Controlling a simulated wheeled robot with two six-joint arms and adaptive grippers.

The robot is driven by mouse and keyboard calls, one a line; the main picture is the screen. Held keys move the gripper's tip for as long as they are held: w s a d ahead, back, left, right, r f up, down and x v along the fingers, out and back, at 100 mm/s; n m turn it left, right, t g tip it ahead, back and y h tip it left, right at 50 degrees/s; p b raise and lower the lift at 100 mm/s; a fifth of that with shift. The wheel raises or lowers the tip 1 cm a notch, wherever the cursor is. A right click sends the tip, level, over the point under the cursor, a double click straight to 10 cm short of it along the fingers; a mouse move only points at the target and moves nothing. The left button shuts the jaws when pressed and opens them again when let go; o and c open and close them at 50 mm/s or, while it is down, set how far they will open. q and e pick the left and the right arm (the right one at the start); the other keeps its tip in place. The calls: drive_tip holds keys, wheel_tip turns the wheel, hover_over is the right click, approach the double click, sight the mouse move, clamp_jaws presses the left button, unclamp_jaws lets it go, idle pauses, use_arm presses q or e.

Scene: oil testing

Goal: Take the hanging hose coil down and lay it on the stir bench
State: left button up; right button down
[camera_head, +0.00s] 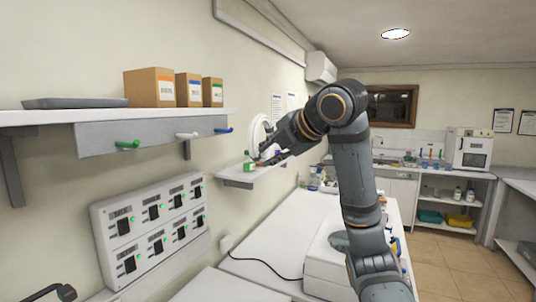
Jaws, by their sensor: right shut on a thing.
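The white hose coil (256,131) stands upright as a pale loop beside the wall, left of my right arm. My right gripper (264,158) is shut on it near its lower part; the fingers are small and partly overlap the coil. The coil is clear of the hook rail (100,136), which carries a green, a white and a blue hook. A white bench (283,232) below holds a device with a round grey plate (340,241), partly hidden by my right arm. A dark part of my left arm shows at the bottom left; its jaws cannot be made out.
A small wall shelf (238,181) with a green item (249,167) lies just under the right gripper. Cardboard boxes (150,88) and a grey tray (75,103) sit on the upper shelf. A switch panel (150,232) is on the wall. A black cable (262,262) crosses the bench.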

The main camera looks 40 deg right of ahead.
drive_tip(key=shift+r, duration=0.45)
drive_tip(key=shift+s+d+f+b, duration=0.2)
drive_tip(key=shift+s+d+b, duration=0.2)
drive_tip(key=shift+s, duration=0.35)
drive_tip(key=shift+s+d+r+b, duration=0.1)
drive_tip(key=shift+s+d+b, duration=0.25)
drive_tip(key=shift+s, duration=0.5)
drive_tip(key=shift+s+d+f+b, duration=0.1)
drive_tip(key=shift+s+d+b, duration=0.2)
drive_tip(key=shift+s, duration=0.55)
drive_tip(key=shift+s+d+r+b, duration=0.1)
drive_tip(key=shift+s+d+b, duration=0.25)
drive_tip(key=shift+s, duration=0.5)
